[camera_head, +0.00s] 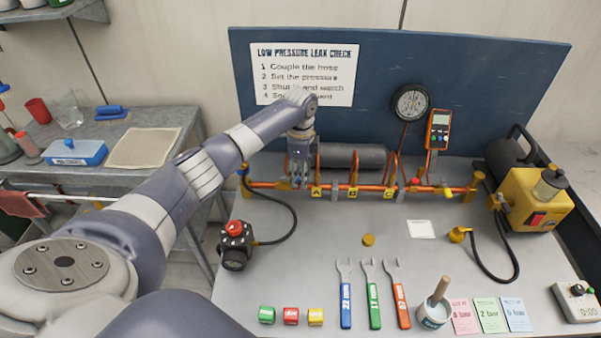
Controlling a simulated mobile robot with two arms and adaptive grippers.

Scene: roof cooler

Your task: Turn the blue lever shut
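My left arm reaches in from the left, and its gripper (299,178) points down at the left part of the orange pipe (335,187) on the bench. The fingertips are at the pipe's height, in front of or at it. The fingers are small here, and I cannot tell whether they are open or shut on something. I cannot make out a blue lever for certain; the gripper may hide it. A red knob (414,184) sits on the right part of the pipe. My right gripper is not in view.
A black pump with a red knob (234,229) stands left, its hose running to the pipe. Several wrenches, such as the green one (374,300), lie in front. A yellow machine (535,200) stands right. A gauge (410,103) hangs on the blue panel (480,70). The bench middle is mostly clear.

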